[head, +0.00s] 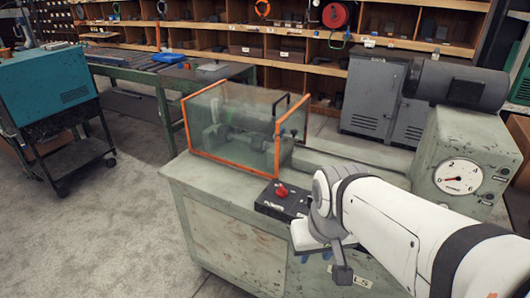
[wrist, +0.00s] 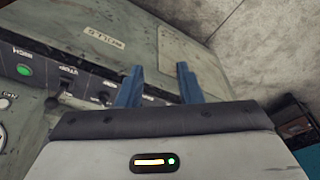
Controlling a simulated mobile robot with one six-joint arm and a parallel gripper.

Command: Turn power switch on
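In the wrist view, a dark control panel (wrist: 85,80) runs along the machine's grey-green side. It carries a green button (wrist: 23,70) and small dark controls, one of them a switch-like piece (wrist: 68,84). Upside-down labels sit beside them; I cannot tell which control is the power switch. My gripper (wrist: 158,82) is open, its two blue fingers apart with nothing seen between them. The fingers overlap the panel's right part and hide some of it. In the head view my gripper (head: 315,256) hangs at the bench's front edge, and the panel is hidden there.
A red knob on a black box (head: 281,197) sits on the bench top (head: 190,172) beside my wrist. An orange-framed clear guard (head: 235,130) stands behind it. A dial gauge (head: 459,176) is at right. Open floor (head: 120,225) lies left of the bench.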

